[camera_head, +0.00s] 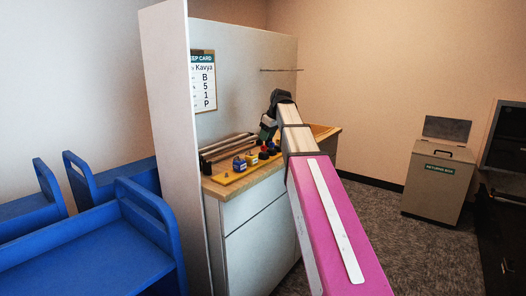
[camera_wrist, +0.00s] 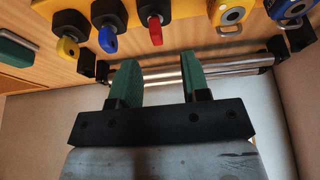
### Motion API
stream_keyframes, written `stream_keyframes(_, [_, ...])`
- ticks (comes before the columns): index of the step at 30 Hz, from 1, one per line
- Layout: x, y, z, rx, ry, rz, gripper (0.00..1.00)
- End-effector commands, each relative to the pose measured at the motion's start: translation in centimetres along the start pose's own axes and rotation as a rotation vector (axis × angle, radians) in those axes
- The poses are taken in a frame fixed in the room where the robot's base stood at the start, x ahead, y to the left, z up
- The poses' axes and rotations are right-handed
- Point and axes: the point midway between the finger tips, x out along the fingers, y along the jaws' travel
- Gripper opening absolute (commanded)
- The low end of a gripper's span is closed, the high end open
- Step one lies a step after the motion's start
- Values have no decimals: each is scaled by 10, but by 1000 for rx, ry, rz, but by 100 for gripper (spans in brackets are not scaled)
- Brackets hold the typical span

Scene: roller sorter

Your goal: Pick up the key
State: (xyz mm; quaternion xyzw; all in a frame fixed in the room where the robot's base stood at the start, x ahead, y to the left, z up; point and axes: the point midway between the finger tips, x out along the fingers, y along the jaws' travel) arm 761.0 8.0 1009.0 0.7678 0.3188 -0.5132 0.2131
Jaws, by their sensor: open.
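In the wrist view, a yellow key (camera_wrist: 67,48), a blue key (camera_wrist: 108,40) and a red key (camera_wrist: 155,30) stick out of black blocks in a row on a yellow board. My gripper (camera_wrist: 159,60) is open, its two green fingers apart with nothing between them. The red key lies just beyond the gap between the fingertips, apart from them. The blue key is left of the left finger, and the yellow key is further left. In the head view my gripper (camera_head: 267,131) hangs over the counter by the keys, which are small and partly hidden there.
The wrist view shows a yellow padlock (camera_wrist: 232,14), a blue padlock (camera_wrist: 289,9) and a metal roller (camera_wrist: 165,75) near the fingers. In the head view, a tall white panel (camera_head: 165,110) borders the wooden counter (camera_head: 218,188). Blue carts (camera_head: 95,240) stand left; a returns box (camera_head: 438,182) stands right.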

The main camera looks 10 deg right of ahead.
Motion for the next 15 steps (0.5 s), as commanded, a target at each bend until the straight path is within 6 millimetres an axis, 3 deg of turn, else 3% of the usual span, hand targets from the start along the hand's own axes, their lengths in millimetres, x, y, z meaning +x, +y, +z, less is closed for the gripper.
stream_keyframes(8, [20, 1, 1, 1, 0, 0, 43])
stream_keyframes(15, [52, 3, 2, 1, -1, 0, 43])
